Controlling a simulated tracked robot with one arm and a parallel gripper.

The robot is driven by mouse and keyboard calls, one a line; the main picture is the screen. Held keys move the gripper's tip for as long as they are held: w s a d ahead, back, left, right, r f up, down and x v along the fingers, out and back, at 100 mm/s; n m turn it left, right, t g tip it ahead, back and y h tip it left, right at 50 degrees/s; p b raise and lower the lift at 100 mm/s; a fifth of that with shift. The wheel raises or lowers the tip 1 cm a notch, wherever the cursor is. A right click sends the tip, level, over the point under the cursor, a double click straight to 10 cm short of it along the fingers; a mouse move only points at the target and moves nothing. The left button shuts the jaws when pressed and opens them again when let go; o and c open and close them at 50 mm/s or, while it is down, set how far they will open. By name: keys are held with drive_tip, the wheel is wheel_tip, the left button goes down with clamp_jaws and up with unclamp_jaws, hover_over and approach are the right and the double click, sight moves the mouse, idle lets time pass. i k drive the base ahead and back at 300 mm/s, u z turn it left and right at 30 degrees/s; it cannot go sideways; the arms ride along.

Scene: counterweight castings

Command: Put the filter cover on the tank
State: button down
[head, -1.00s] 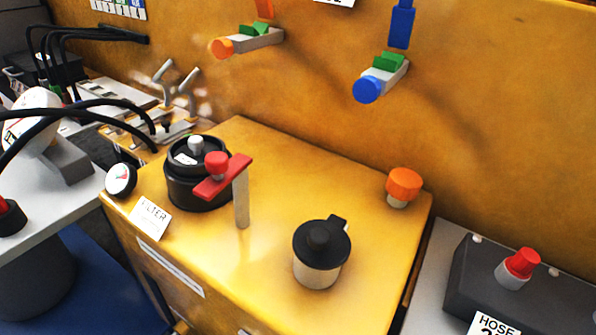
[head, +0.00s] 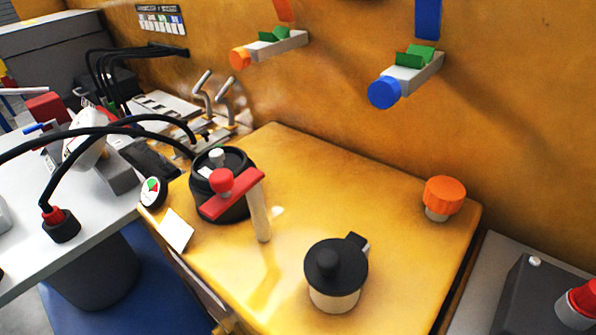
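The yellow tank (head: 400,180) fills the middle, with a flat top. A round black housing (head: 207,207) with a white knob stands at its left. A red bar (head: 232,196) with a red knob, on a pale post, partly hides it. Nearer the front, a black round cover (head: 336,262) with a central knob and a side tab sits on a short beige cylinder (head: 334,298). I cannot tell for certain which black piece is the filter cover. My gripper is not in view.
An orange cap (head: 444,193) stands on the tank's right corner. A gauge (head: 152,191) and white card (head: 177,230) are at the left edge. Black hoses (head: 90,135) arch over a grey table (head: 30,270). Brackets with orange (head: 240,57) and blue (head: 384,93) ends project from the wall.

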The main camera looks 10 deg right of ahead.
sight(298, 166)
drive_tip(key=u, duration=0.05)
drive_tip(key=i, duration=1.45)
